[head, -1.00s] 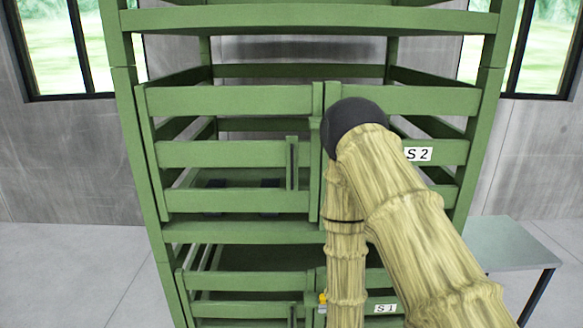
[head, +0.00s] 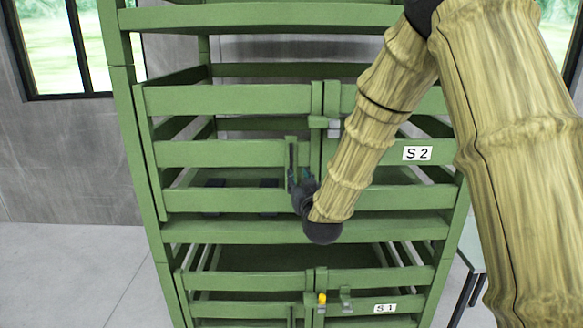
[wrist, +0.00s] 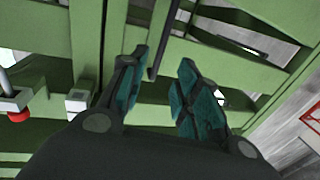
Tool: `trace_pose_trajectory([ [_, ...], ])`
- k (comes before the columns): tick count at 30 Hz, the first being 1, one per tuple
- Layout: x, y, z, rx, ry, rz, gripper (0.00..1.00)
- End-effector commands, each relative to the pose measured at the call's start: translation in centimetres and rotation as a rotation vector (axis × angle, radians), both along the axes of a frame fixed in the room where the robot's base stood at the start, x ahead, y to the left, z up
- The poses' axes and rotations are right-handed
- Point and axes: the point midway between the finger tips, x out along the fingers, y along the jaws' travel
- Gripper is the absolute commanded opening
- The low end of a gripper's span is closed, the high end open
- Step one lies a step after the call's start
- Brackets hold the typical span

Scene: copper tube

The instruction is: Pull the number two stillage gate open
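The number two stillage gate is the green slatted gate (head: 225,153) in the middle tier, with the "S2" plate (head: 417,153) on the panel to its right. It looks closed in the head view. A dark upright handle bar (head: 291,162) stands near its right edge. My gripper (head: 302,182) is at the handle's lower part. In the wrist view my gripper (wrist: 158,85) is open, with teal pads either side of the dark bar (wrist: 163,42). The bar is nearer the left finger; contact is unclear. A grey latch piece (head: 333,128) sits at the gate's upper right.
Below is the "S1" tier (head: 385,308) with a yellow knob (head: 322,299). A red-tipped pin (wrist: 17,114) and a pale block (wrist: 78,101) show at left in the wrist view. A small table (head: 472,250) stands at right. Floor at left (head: 75,270) is clear.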

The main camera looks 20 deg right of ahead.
Motion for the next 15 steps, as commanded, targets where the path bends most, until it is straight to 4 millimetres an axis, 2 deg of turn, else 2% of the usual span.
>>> trace_pose_trajectory([
  [5, 2.1, -0.2, 0.2, 0.000, 0.002, 0.000, 0.32],
  [15, 7.5, -0.6, 0.2, 0.000, 0.002, 0.000, 0.32],
])
